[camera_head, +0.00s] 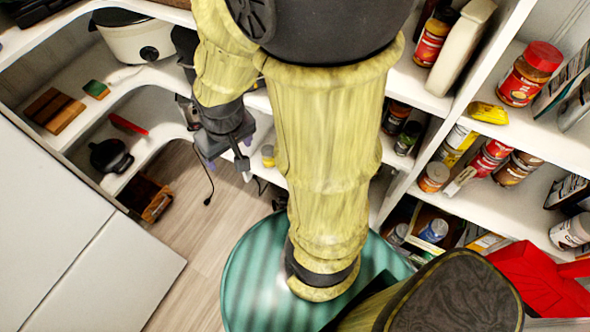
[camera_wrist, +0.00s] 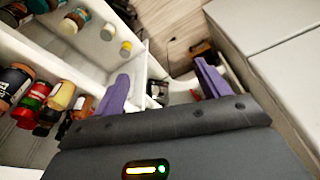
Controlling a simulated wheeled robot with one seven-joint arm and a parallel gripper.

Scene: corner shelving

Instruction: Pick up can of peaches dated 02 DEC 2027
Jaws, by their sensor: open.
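No can can be read as the peaches dated 02 DEC 2027; labels and dates are too small or blurred. Several cans and jars stand on the right shelves, among them a yellow-labelled can (camera_head: 459,138) and an orange-lidded jar (camera_head: 433,177). A small yellow can (camera_head: 268,155) stands on a lower shelf, right of my gripper (camera_head: 228,168). My gripper points downward, empty and apart from the shelved goods. In the wrist view its two purple fingers (camera_wrist: 163,82) are spread with nothing between them. My arm hides part of the shelves in the head view.
Left shelves hold a white cooker (camera_head: 135,38), wooden blocks (camera_head: 54,111) and a black teapot (camera_head: 110,155). A large red-lidded jar (camera_head: 526,76) and a red object (camera_head: 540,280) are at right. Wood floor (camera_head: 190,220) lies open beside a pale grey panel (camera_head: 70,240).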

